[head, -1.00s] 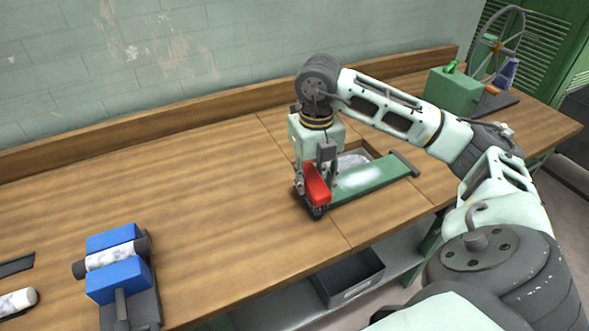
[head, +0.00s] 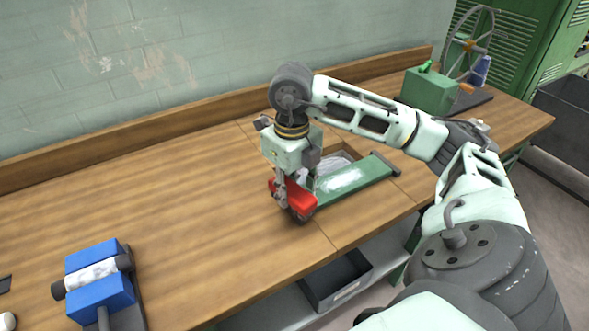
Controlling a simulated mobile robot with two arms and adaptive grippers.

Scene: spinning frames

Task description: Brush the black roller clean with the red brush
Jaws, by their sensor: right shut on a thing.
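My right gripper (head: 294,198) is shut on the red brush (head: 297,192), low over the table at the left end of a green flat piece; I cannot tell whether the brush touches the table. The fingers hide part of the brush. The black roller (head: 124,262) lies across a stand with two blue blocks (head: 100,293) at the lower left, well left of the brush. White fluffy material (head: 92,275) covers the roller's middle, and its dark ends stick out. My left gripper is not in view.
The green flat piece (head: 350,184) lies beside an opening with pale fluff (head: 334,164). A green box (head: 430,92) and a spoked wheel (head: 470,45) stand at the back right. A dark bin (head: 335,280) sits on a lower shelf. The tabletop (head: 190,220) between stand and brush is clear.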

